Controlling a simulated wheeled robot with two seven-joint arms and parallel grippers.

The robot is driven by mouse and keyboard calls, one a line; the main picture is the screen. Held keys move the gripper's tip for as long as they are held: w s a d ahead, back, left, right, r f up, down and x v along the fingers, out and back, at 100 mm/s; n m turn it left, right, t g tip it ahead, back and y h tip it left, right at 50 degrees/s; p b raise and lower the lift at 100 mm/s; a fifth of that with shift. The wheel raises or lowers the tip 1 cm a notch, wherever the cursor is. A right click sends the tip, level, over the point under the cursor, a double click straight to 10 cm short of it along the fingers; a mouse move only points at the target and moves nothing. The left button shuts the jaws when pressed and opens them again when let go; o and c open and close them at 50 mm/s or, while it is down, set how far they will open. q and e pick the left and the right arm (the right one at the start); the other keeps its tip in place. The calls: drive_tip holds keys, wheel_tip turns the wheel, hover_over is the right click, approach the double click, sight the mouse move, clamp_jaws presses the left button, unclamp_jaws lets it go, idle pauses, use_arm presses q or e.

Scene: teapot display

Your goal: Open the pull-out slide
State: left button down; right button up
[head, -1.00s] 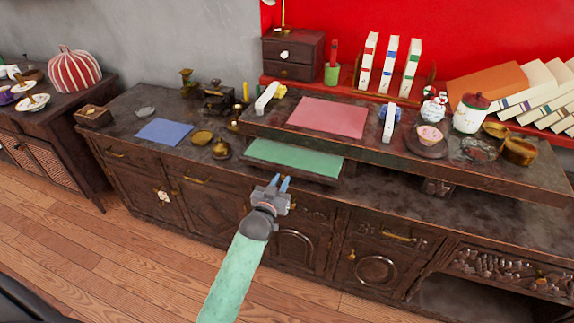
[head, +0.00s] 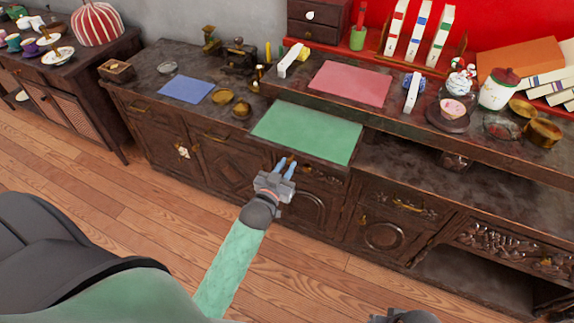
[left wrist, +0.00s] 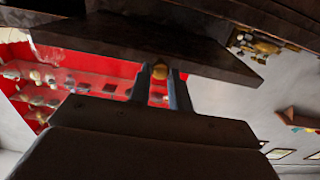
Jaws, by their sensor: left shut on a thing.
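The pull-out slide (head: 331,165) sticks out from under the raised shelf of the dark carved sideboard, with a green mat (head: 308,132) lying on it. My left gripper (head: 286,163) is at the slide's front edge. It is shut on a small brass knob, which shows between the two fingers in the left wrist view (left wrist: 160,71). The dark slab of the slide also shows above the fingers there (left wrist: 140,42). A grey part at the bottom edge of the head view looks like my right gripper (head: 405,316), mostly cut off; its fingers cannot be made out.
The raised shelf carries a pink mat (head: 350,83), two white stands, a cup and a lidded jar (head: 499,90). The wooden floor (head: 150,215) in front is clear.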

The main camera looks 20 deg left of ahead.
use_arm(q)
drive_tip(key=shift+s, duration=0.1)
drive_tip(key=c, duration=1.3)
unclamp_jaws()
drive_tip(key=shift+s, duration=0.1)
use_arm(e)
drive_tip(key=shift+s, duration=0.1)
use_arm(q)
drive_tip(key=shift+s, duration=0.15)
drive_tip(key=s+b, duration=0.1)
drive_tip(key=s, duration=0.6)
drive_tip(key=shift+s+a+b, duration=0.15)
drive_tip(key=shift+s+b, duration=0.05)
drive_tip(key=shift+b, duration=0.15)
use_arm(e)
drive_tip(key=shift+w+a+f+t+y, duration=0.2)
drive_tip(key=shift+w+a+f, duration=0.1)
drive_tip(key=shift+a+f, duration=0.35)
drive_tip(key=shift+w+a+f+t+y, duration=0.1)
drive_tip(key=shift+w+a+f+t, duration=0.15)
drive_tip(key=shift+a+f, duration=0.35)
drive_tip(key=shift+d, duration=0.1)
